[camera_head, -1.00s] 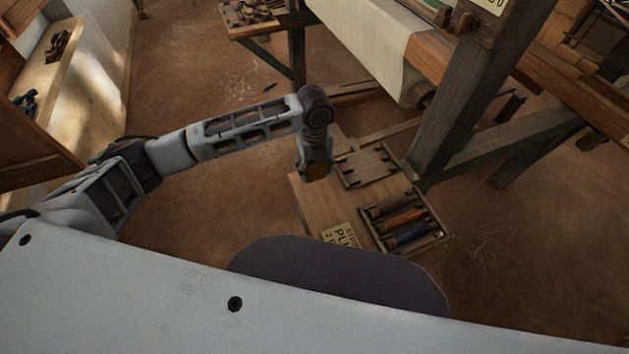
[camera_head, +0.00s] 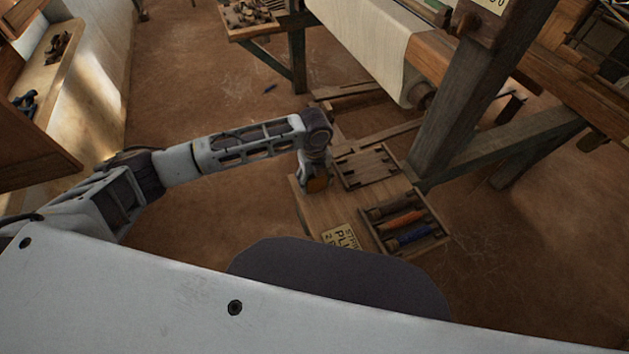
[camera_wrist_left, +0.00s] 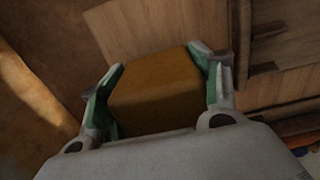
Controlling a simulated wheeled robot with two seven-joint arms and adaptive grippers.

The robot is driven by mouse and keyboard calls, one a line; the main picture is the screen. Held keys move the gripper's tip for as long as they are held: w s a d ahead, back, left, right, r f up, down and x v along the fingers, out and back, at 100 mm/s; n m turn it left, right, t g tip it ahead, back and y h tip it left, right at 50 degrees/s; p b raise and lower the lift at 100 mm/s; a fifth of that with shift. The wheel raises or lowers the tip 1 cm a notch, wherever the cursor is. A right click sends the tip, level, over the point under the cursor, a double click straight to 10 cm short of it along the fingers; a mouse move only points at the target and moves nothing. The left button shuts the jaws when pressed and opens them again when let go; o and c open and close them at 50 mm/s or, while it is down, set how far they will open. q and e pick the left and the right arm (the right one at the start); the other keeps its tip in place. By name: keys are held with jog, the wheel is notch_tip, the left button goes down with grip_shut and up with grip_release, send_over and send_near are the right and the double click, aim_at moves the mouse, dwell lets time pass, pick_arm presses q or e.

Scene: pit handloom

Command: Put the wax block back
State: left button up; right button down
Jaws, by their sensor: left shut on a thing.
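The wax block (camera_wrist_left: 155,90) is a brown-orange block between the two green-lined fingers of my left gripper (camera_wrist_left: 158,78) in the left wrist view. The gripper is shut on it. In the head view the left gripper (camera_head: 317,182) points down over the left part of a low wooden board (camera_head: 318,214), and the wax block (camera_head: 318,185) shows as a small orange patch at its tip. I cannot tell whether the block touches the board. My right gripper is not in view.
On the board are an empty-looking wooden frame (camera_head: 366,167), a tray (camera_head: 441,236) with orange and blue spools, and a lettered yellow card (camera_head: 341,237). A loom post (camera_head: 455,95) rises at the right. A small side table (camera_head: 246,31) holds items at the back. Floor is open at left.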

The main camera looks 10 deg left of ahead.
pick_arm(q)
jog(key=shift+f, duration=0.3)
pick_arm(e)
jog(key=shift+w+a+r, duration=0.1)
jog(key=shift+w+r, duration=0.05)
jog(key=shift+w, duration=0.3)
pick_arm(q)
jog(key=shift+f, duration=0.1)
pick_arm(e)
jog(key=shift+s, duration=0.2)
pick_arm(q)
jog(key=o, duration=1.1)
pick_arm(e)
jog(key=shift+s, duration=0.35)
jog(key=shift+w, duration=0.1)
